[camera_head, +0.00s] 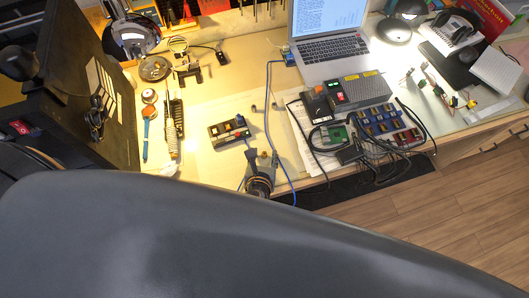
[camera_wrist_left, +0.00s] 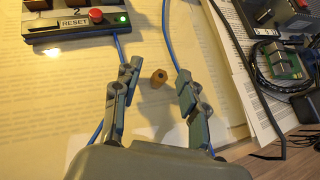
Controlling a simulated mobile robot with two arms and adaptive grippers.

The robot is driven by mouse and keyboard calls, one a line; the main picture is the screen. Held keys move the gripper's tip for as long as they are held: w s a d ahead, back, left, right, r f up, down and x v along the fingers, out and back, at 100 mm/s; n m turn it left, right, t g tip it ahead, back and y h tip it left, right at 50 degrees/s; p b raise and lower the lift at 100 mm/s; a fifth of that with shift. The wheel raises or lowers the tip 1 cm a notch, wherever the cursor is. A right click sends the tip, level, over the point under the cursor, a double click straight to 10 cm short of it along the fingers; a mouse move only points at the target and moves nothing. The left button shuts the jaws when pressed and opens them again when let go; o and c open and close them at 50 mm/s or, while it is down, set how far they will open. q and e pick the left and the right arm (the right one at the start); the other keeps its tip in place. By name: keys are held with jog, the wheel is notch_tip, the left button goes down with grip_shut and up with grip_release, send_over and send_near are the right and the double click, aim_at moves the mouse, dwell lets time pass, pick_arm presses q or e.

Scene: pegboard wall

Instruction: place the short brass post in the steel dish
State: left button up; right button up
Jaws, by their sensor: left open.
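The short brass post (camera_wrist_left: 158,78) stands on the bench, a small tan cylinder with a dark hole in its top. My left gripper (camera_wrist_left: 160,69) is open, with one finger on each side of the post and a visible gap to both. In the head view my left gripper (camera_head: 263,157) is at the bench's front edge, and the post is too small there to make out surely. A round, shiny metal dish (camera_head: 154,68), likely the steel dish, lies at the back left of the bench, far from the gripper. My right gripper is not in view.
A button box (camera_head: 229,132) with a RESET label stands left of the gripper. A blue cable (camera_head: 267,100) runs beside it. Right are a grey control unit (camera_head: 357,92) and black cables. Tools (camera_head: 175,125) lie at the left. Bare bench shows between tools and box.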

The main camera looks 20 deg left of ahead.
pick_arm(q)
grip_shut()
jog(key=shift+r, duration=0.15)
jog(key=a+r+n+y, duration=0.1)
jog(key=a+r, duration=0.1)
jog(key=r, duration=0.7)
jog(key=w+a+r+n+y, duration=0.1)
jog(key=a+r, duration=0.2)
jog(key=r, duration=0.7)
jog(key=w+a+r+n+g, duration=0.1)
jog(key=a+r, duration=0.1)
jog(key=r, duration=0.8)
jog(key=shift+a+n+y, duration=0.3)
jog(key=shift+a+y, duration=0.05)
jog(key=shift+y, duration=0.05)
